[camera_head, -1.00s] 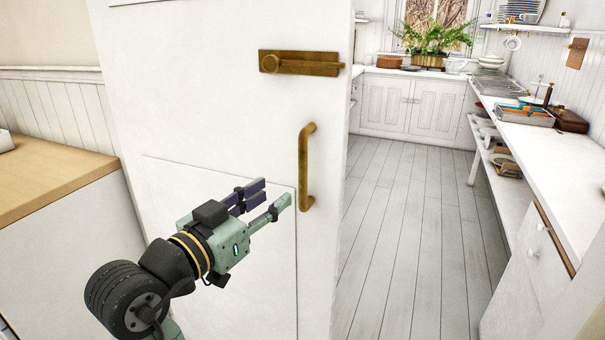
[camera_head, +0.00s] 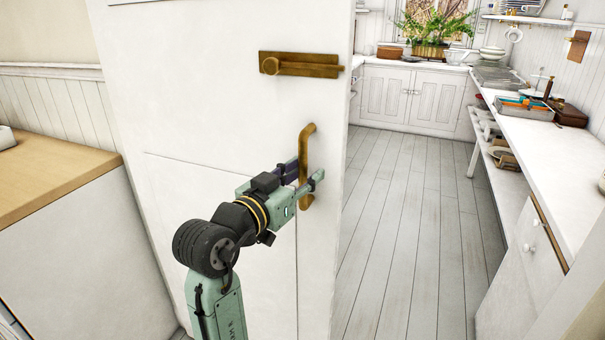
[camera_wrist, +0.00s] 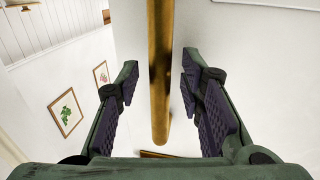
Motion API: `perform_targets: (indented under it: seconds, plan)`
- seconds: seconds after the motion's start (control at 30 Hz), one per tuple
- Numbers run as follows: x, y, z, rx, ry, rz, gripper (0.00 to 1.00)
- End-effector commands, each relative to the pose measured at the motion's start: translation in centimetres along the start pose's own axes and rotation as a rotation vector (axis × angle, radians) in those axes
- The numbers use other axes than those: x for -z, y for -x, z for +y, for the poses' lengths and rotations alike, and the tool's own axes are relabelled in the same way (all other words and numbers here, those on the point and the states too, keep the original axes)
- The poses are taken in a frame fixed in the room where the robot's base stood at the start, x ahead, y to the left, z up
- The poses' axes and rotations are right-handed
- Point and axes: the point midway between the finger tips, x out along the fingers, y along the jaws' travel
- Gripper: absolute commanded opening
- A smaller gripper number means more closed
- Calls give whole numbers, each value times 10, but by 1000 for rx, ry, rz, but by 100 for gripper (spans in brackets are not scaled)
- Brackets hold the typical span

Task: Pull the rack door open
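The white door (camera_head: 220,120) fills the middle of the head view and stands ajar, with floor visible past its right edge. A vertical brass handle (camera_head: 304,150) is fixed near that edge, below a brass latch (camera_head: 300,64). My gripper (camera_head: 309,180) is at the handle's lower half. In the wrist view, my gripper (camera_wrist: 158,88) is open, and the brass handle (camera_wrist: 160,75) runs between its two fingers. Gaps show on both sides of the handle, so neither finger appears to touch it.
A cabinet with a wooden top (camera_head: 55,170) stands to the left. A long white counter (camera_head: 560,160) with trays and dishes runs along the right. The plank floor (camera_head: 405,230) beyond the door is clear.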

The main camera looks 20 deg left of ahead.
Motion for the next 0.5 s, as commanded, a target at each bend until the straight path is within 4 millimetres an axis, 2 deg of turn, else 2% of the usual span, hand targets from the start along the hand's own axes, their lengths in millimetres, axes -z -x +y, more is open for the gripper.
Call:
perform_targets:
  seconds: [0.07,0.5]
  plan:
    - [0,0,0,0,0,0,32]
    - [0,0,0,0,0,0,3]
